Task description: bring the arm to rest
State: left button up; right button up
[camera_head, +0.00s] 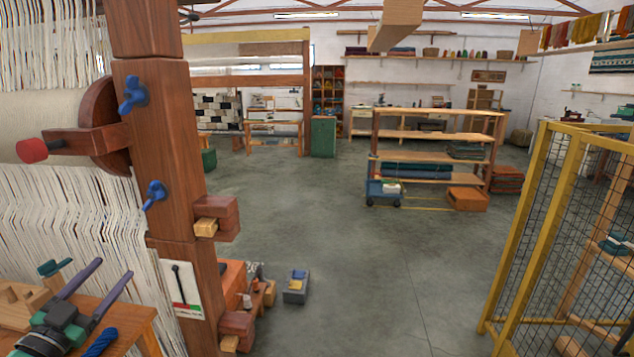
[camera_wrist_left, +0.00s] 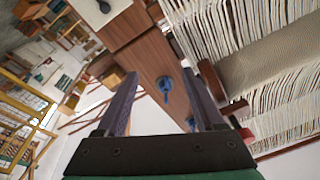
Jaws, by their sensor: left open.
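My left gripper (camera_head: 114,269) is at the lower left of the head view, over a wooden bench (camera_head: 140,337) in front of the loom. Its two dark purple fingers are apart, and nothing shows between them. In the left wrist view the open fingers (camera_wrist_left: 168,70) point toward the loom's brown wooden post (camera_wrist_left: 150,60), with a blue knob (camera_wrist_left: 164,84) seen beyond them. Whether the fingers touch anything cannot be told, but no contact shows. A blue twisted skein (camera_head: 100,343) lies beside the gripper. My right gripper is in neither view.
The loom post (camera_head: 165,150) with blue wing knobs (camera_head: 132,95) and a red-ended lever (camera_head: 32,150) stands close. White warp threads (camera_head: 70,220) hang behind the gripper. A yellow mesh frame (camera_head: 520,240) stands at right. The middle floor is clear, with a shelf rack (camera_head: 435,135) beyond.

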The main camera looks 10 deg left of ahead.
pick_arm(q)
jog(key=s+d+f+n+g+y, duration=0.15)
jog(key=d+f+g, duration=0.25)
jog(key=f, duration=0.5)
jog(key=s+d+f+n+g+y, duration=0.1)
jog(key=d+f+n+g+y, duration=0.3)
jog(key=f, duration=0.6)
jog(key=s+d+f+m+g+h, duration=0.1)
jog(key=s+d+f+g+h, duration=0.25)
jog(key=s+d, duration=0.4)
jog(key=s+d+f+m+g+h, duration=0.25)
jog(key=s+d+f+g, duration=0.2)
jog(key=d, duration=0.55)
jog(key=s+f+g, duration=0.1)
jog(key=s+f, duration=0.1)
jog(key=f, duration=1)
jog(key=s+f+g, duration=0.1)
jog(key=s+f, duration=0.1)
jog(key=f, duration=1.1)
jog(key=s+a+f, duration=0.2)
jog(key=s+f, duration=0.4)
jog(key=s, duration=0.2)
jog(key=s+a+f+g, duration=0.1)
jog(key=s+f, duration=0.4)
jog(key=s, duration=0.2)
jog(key=shift+s+a+f, duration=0.35)
jog(key=shift+f, duration=0.05)
